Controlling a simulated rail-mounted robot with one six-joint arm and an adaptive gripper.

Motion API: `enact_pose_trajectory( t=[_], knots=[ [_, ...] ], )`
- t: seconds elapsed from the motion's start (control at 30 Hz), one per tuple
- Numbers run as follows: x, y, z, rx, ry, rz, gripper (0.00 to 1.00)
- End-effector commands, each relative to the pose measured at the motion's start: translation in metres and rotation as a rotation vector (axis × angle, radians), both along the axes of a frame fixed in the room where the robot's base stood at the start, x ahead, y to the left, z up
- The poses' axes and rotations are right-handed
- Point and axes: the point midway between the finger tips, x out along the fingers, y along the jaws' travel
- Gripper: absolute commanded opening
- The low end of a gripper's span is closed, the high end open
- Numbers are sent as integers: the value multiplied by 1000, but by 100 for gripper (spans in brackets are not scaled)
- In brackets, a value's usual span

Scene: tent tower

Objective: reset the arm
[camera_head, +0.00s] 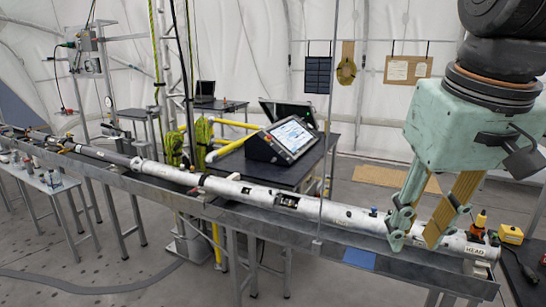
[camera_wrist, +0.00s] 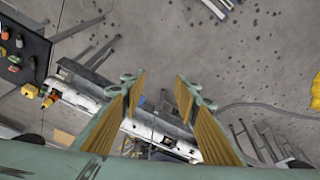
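My gripper (camera_head: 418,232) hangs at the right side of the head view, pointing down, with green linkages and yellow finger pads. Its fingertips overlap the right end of a long white pipe-like tool (camera_head: 262,197) in the picture; I cannot tell whether they touch it. In the wrist view my gripper (camera_wrist: 163,80) has its two fingers spread apart with nothing between the tips. The white tool (camera_wrist: 140,128) shows there behind and below the fingers. It lies along a grey metal rail bench (camera_head: 215,211) in the head view.
A black table (camera_head: 290,170) with a touchscreen console (camera_head: 291,136) stands behind the tool. A side table (camera_head: 521,270) at the right holds a yellow box (camera_head: 511,234); an orange-and-yellow tool (camera_head: 479,224) stands near the white tool's end. A low table (camera_head: 42,182) with small parts is at left.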

Motion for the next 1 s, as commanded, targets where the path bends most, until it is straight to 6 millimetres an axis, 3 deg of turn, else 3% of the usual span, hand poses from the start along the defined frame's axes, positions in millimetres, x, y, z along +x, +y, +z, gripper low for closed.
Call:
enact_pose_trajectory(
  t=[0.6,0.8,1.0],
  knots=[
    [-107,15,-57,17,-50,-16,29],
    [-124,17,-69,20,-56,-20,29],
    [-127,17,-71,21,-57,-21,29]
  ],
)
